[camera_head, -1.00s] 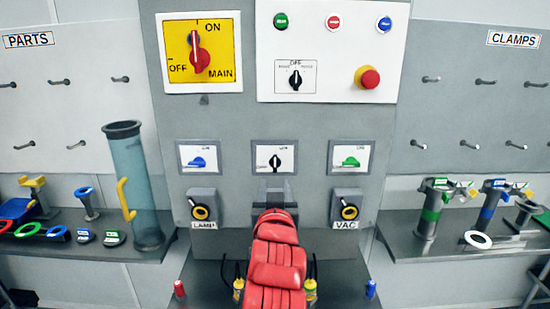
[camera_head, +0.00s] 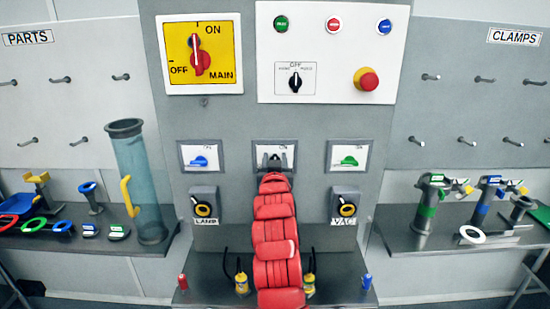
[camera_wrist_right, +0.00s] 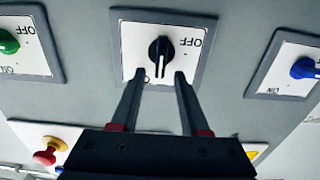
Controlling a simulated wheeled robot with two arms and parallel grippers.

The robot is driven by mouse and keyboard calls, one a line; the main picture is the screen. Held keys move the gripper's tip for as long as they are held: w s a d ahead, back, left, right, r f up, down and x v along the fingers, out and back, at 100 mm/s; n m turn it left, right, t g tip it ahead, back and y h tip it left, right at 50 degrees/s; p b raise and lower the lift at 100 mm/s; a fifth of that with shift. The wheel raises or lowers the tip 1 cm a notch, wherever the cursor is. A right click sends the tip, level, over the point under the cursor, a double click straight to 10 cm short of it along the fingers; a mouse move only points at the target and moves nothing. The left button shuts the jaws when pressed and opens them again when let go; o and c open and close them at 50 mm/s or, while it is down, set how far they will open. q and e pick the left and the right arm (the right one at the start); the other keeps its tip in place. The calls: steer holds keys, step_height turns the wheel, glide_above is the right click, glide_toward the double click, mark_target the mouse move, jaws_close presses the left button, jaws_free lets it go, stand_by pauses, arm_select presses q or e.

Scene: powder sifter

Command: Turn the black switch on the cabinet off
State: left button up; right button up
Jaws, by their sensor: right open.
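The black switch (camera_wrist_right: 160,57) sits on a white plate (camera_wrist_right: 188,24) in a grey frame, the middle one of three in a row. In the right wrist view its white mark runs straight up and down in the picture. OFF shows at upper right of the plate; the lower label is partly hidden. My right gripper (camera_wrist_right: 159,77) is open, with one fingertip on each side of the switch's lower part; I cannot tell whether they touch it. In the head view my right gripper (camera_head: 275,160) covers the switch. My left gripper is not in view.
A blue switch (camera_head: 199,162) and a green switch (camera_head: 349,161) flank the middle plate. Above are the yellow MAIN switch plate (camera_head: 222,75) and a red button (camera_head: 367,79). LAMP (camera_head: 203,209) and VAC (camera_head: 346,209) knobs sit below.

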jaws_close()
stand_by(0.5)
